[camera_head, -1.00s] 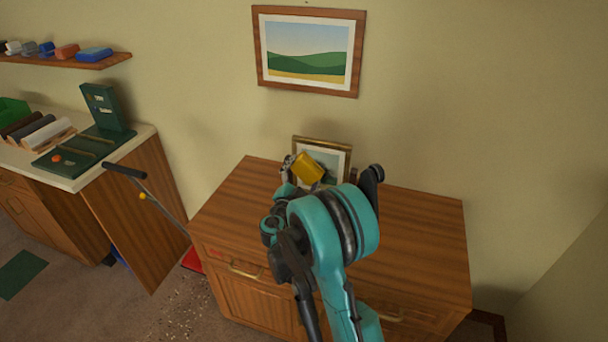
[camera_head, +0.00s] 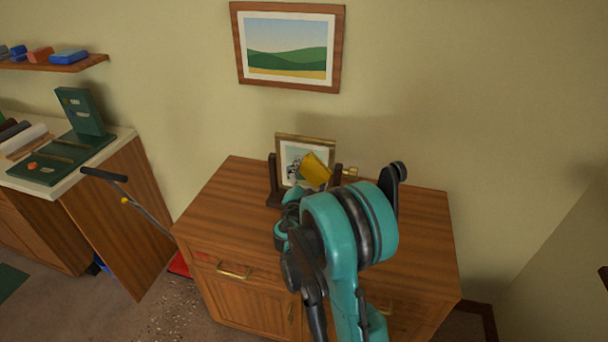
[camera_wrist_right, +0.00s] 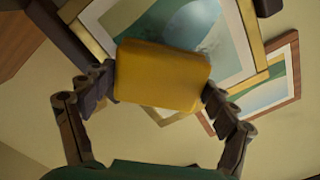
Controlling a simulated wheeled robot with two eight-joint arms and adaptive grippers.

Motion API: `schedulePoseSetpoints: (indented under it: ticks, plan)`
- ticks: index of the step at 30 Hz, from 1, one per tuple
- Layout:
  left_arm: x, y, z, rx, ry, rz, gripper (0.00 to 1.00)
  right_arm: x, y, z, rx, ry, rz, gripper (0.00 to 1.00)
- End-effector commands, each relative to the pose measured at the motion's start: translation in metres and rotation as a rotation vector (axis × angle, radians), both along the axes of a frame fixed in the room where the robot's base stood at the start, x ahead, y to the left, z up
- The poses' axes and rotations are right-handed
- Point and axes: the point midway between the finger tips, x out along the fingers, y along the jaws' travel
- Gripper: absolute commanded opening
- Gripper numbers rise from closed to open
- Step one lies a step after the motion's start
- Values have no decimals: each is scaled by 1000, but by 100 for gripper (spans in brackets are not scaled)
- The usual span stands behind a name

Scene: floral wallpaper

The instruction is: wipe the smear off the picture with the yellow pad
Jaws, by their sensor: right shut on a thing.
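The yellow pad (camera_head: 316,170) is held by my right gripper (camera_wrist_right: 160,88), whose fingers close on its two ends in the wrist view. The small gold-framed picture (camera_head: 290,152) stands upright on the wooden cabinet, between dark posts. The pad is in front of its right part and hides some of it. In the wrist view the picture (camera_wrist_right: 150,14) lies behind the pad; whether they touch I cannot tell. A grey-blue rounded patch (camera_wrist_right: 198,24) shows on it, possibly the smear. My left gripper is not in view.
The wooden cabinet top (camera_head: 425,240) is clear at the right. A brown-framed landscape (camera_head: 288,60) hangs on the wall above. At left are a counter with a green stand (camera_head: 82,112), a shelf (camera_head: 60,64) with coloured blocks, and a long-handled tool (camera_head: 150,216).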

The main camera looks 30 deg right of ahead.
Motion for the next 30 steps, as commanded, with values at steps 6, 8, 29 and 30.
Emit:
schedulePoseSetpoints:
  ticks: [6, 8, 29, 30]
  plan:
    - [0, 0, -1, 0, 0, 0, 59, -6, -6, 0, 0, 0, -3, 63]
    - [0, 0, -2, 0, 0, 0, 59, -10, -9, 0, 0, 0, -3, 63]
    - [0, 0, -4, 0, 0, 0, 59, -20, -17, 0, 0, 0, 0, 63]
    - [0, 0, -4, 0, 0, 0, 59, -17, -14, 0, 0, 0, 0, 63]
